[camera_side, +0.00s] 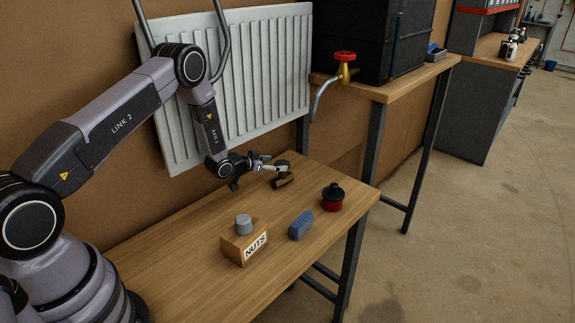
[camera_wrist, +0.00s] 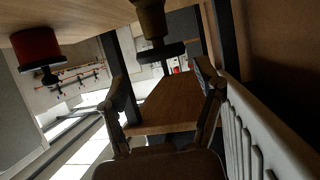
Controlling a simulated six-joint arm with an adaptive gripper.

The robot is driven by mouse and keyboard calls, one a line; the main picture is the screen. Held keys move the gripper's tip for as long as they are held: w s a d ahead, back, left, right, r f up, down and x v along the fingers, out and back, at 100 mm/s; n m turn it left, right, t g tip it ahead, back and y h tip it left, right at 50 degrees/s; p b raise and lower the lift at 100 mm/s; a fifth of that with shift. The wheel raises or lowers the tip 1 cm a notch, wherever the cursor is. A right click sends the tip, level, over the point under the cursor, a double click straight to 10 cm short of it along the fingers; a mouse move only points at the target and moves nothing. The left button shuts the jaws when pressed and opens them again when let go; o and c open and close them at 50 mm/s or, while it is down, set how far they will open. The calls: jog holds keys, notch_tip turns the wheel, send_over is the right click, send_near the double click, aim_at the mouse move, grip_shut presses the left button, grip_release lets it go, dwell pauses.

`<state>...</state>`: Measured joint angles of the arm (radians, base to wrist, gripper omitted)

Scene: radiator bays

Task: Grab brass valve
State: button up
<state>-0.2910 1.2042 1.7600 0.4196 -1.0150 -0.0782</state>
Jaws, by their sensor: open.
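My gripper (camera_side: 283,163) is just above and beside the valve in the side view. Its two fingers stand apart in the wrist view (camera_wrist: 166,78), with nothing held between them. The valve appears beyond the fingertips, and I cannot tell whether a finger touches it.
A red and black container (camera_side: 333,198), a blue block (camera_side: 301,225) and a wooden NUTS box (camera_side: 240,249) with a grey cylinder (camera_side: 243,224) stand on the bench (camera_side: 190,260). A red-handled tap (camera_side: 345,58) is further back.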

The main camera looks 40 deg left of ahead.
aim_at(282, 164)
jog(key=shift+f+x, duration=0.2)
jog(key=shift+x, duration=2.9)
jog(key=shift+s+a, duration=0.1)
jog(key=shift+a, duration=0.05)
jog(key=shift+r, duration=0.1)
jog(key=c, duration=1.1)
